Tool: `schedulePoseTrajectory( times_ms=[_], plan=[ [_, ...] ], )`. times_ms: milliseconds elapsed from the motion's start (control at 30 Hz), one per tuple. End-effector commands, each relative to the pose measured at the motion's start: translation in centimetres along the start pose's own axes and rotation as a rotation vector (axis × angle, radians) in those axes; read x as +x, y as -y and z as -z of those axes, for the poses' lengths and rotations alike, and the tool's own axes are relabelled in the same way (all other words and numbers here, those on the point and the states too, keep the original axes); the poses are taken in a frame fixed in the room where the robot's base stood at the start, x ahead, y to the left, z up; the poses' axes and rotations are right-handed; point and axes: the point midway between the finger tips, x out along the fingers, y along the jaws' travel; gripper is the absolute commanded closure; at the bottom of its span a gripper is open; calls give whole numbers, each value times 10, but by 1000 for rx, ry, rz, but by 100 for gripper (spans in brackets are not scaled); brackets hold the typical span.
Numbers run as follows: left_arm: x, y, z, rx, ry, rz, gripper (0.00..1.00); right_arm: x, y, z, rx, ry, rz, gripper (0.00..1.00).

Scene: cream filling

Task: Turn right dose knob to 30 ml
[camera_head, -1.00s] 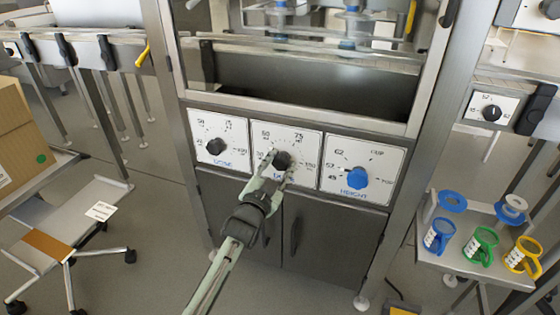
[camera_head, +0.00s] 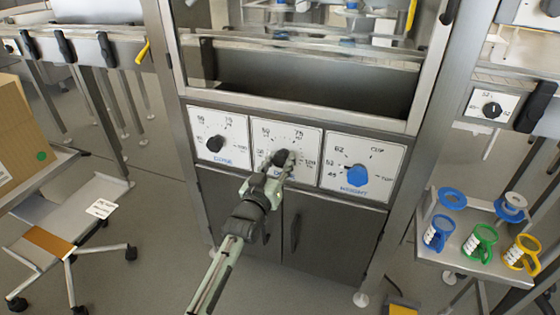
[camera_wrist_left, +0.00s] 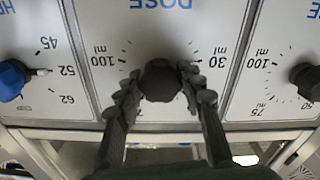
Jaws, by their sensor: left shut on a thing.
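The right dose knob (camera_head: 280,156) is the dark round knob on the middle white panel (camera_head: 308,142) in the head view. It also shows in the left wrist view (camera_wrist_left: 160,78), upside down, between the marks 100 ml and 30 ml. My left gripper (camera_head: 277,167) reaches it from below. In the left wrist view its two ribbed black fingers (camera_wrist_left: 160,84) stand on either side of the knob, shut on it. The knob's pointer cannot be made out, so its setting is unclear. My right gripper is not in view.
Dark cabinet doors (camera_head: 335,232) lie below. Blue, green and yellow cups stand on a shelf (camera_head: 470,268) at the right.

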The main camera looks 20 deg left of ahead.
Motion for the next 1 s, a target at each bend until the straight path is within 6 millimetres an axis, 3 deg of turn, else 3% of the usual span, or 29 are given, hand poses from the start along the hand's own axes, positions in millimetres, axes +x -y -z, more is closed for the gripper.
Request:
schedulePoseTrajectory(
  times_ms=[600,633,700,800,1000],
  plan=[
    [0,0,0,-37,0,1,91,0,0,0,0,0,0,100],
    [0,0,0,-37,0,1,59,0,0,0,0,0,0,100],
    [0,0,0,-36,0,0,50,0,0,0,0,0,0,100],
    [0,0,0,-36,0,0,40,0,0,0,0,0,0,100],
    [0,0,0,-36,0,0,40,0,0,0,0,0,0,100]
  ],
)
